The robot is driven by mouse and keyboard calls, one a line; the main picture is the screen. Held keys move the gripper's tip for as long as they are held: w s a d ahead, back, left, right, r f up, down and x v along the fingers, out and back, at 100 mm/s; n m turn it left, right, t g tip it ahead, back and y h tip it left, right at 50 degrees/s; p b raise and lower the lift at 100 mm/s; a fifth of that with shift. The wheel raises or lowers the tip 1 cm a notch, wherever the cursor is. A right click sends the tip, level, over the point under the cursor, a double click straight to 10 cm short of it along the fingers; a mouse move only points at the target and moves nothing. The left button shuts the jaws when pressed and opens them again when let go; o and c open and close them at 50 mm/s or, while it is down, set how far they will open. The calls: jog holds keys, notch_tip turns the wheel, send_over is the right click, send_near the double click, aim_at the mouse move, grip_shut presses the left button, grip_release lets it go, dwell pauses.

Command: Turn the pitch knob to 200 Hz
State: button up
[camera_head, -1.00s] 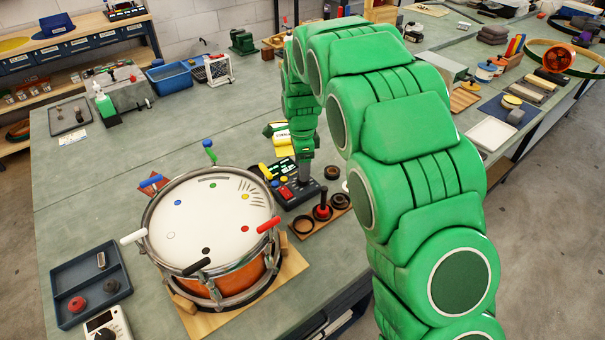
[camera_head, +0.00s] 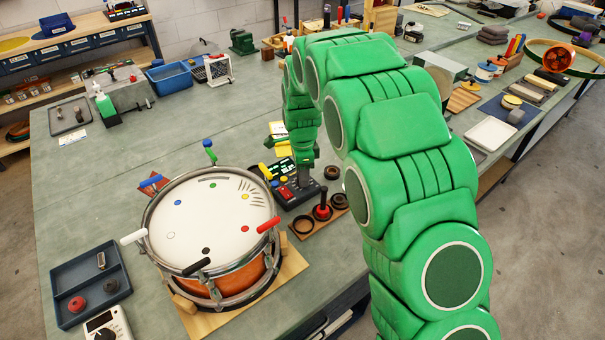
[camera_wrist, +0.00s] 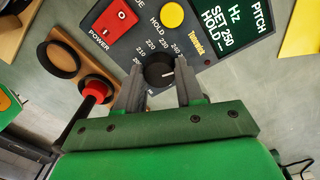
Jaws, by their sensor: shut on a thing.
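The pitch knob (camera_wrist: 160,72) is a dark round dial on a grey control box (camera_wrist: 137,42). Its pale pointer line points to the right in the wrist view. Printed numbers including 210, 220, 230 and 240 run around it. The box's green display (camera_wrist: 232,27) reads PITCH, Hz, SET 250 and HOLD with dashes. My gripper (camera_wrist: 158,86) is shut on the knob, one finger on each side. In the head view the box (camera_head: 284,198) stands right of the drum, with my gripper (camera_head: 304,178) over it.
A red power switch (camera_wrist: 115,17) and a yellow hold button (camera_wrist: 171,15) sit near the knob. A wooden holder (camera_head: 310,226) with dark rings and a red-based peg is close by. The drum (camera_head: 207,225) stands left of the box.

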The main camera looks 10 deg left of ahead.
jog(key=shift+n, duration=0.3)
jog(key=n, duration=1.4)
jog(key=shift+s+t, duration=0.1)
jog(key=shift+t, duration=0.2)
jog(key=n, duration=0.7)
jog(key=shift+n, duration=0.3)
jog(key=n, duration=0.4)
jog(key=shift+t, duration=0.3)
jog(key=shift+n, duration=1.6)
